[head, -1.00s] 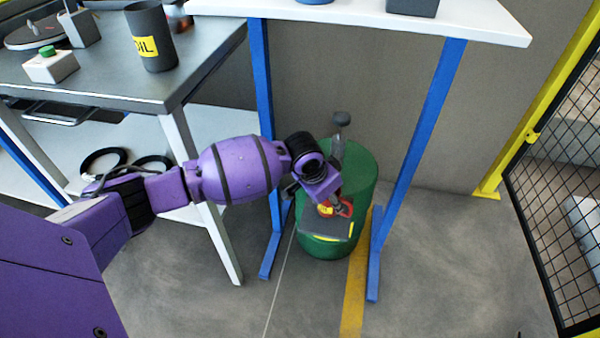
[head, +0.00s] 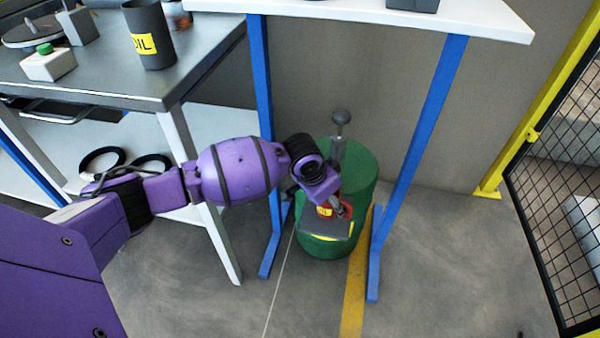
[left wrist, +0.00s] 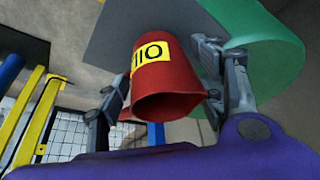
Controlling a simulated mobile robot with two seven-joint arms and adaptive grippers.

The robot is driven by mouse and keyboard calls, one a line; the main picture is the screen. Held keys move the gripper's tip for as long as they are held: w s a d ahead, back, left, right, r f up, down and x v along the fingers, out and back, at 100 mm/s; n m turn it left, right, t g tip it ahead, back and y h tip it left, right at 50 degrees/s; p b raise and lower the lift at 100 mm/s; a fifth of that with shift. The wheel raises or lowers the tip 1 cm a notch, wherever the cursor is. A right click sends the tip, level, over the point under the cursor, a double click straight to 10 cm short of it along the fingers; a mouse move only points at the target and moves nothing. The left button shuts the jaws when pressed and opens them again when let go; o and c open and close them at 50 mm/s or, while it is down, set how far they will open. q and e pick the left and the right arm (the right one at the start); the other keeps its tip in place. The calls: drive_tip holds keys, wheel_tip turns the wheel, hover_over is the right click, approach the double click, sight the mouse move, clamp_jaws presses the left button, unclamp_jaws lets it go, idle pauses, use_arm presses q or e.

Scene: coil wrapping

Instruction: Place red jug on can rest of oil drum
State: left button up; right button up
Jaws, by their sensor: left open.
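The red jug (head: 346,210) with a yellow label is at the grey can rest (head: 340,228) on the front of the green oil drum (head: 358,165). My left gripper (head: 334,206) is at the jug, partly covering it. In the left wrist view, the red jug (left wrist: 168,85) lies between the spread fingers of my open left gripper (left wrist: 168,96). Its opening faces the camera and its far end is against the grey can rest (left wrist: 120,38). Whether either finger touches the jug is unclear. My right gripper is out of view.
A white tabletop (head: 480,18) on blue legs stands around the drum. At the left, a grey workbench (head: 95,75) carries a dark oil can (head: 148,38) and a green-button box (head: 48,64). A mesh fence (head: 560,160) stands right. Floor right of the drum is clear.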

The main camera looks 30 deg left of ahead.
use_arm(q)
drive_tip(key=p+v, duration=0.4)
drive_tip(key=v, duration=0.7)
drive_tip(key=shift+r+p, duration=0.3)
drive_tip(key=shift+r, duration=0.1)
drive_tip(key=shift+s, duration=0.1)
idle(1.1)
